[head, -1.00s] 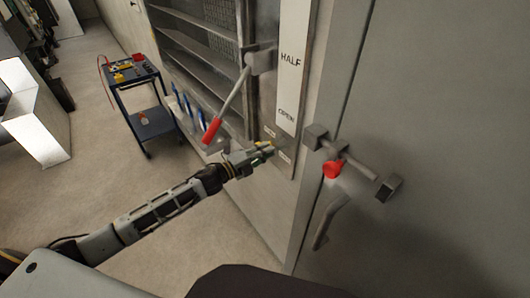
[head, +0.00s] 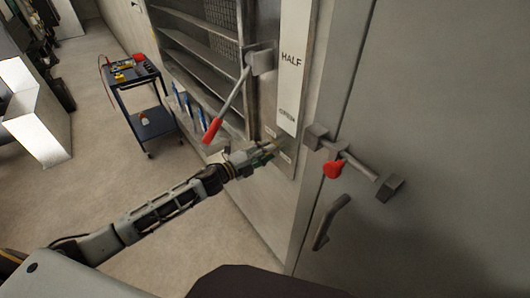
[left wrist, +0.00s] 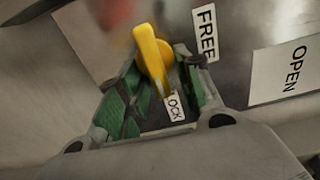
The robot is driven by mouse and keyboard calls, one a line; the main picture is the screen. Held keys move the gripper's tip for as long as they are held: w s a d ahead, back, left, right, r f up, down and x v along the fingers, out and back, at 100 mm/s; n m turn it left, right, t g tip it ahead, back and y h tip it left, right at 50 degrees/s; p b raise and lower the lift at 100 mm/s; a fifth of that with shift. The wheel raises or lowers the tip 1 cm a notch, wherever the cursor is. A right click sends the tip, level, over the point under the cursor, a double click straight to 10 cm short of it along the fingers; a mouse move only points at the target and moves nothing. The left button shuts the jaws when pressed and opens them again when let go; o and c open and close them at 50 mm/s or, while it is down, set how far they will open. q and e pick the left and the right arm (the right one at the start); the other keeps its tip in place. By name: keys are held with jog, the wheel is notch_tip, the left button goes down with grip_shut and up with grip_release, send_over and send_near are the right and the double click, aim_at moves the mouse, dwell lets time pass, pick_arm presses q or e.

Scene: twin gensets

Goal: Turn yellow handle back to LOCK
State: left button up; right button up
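The yellow handle (left wrist: 152,58) shows in the left wrist view on a grey panel. Its broad end leans to the upper left and its lower end is close to the LOCK label (left wrist: 174,107). The FREE label (left wrist: 206,33) is to its upper right. My left gripper (left wrist: 160,75) has its green-padded fingers apart, one on each side of the handle; I cannot tell whether either touches it. In the head view my left gripper (head: 275,150) is at the panel's lower part and hides the handle. My right gripper is not in view.
A red-gripped lever (head: 229,104) hangs just above my left gripper. A latch bar with a red knob (head: 333,168) and a door handle (head: 331,222) are to the right. A blue tool cart (head: 150,122) stands at the left on open floor.

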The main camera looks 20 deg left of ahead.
pick_arm(q)
jog(key=shift+s+a, duration=0.1)
jog(key=v, duration=1.1)
jog(key=shift+s+a, duration=0.2)
jog(key=shift+s, duration=0.05)
dwell(0.9)
dwell(0.7)
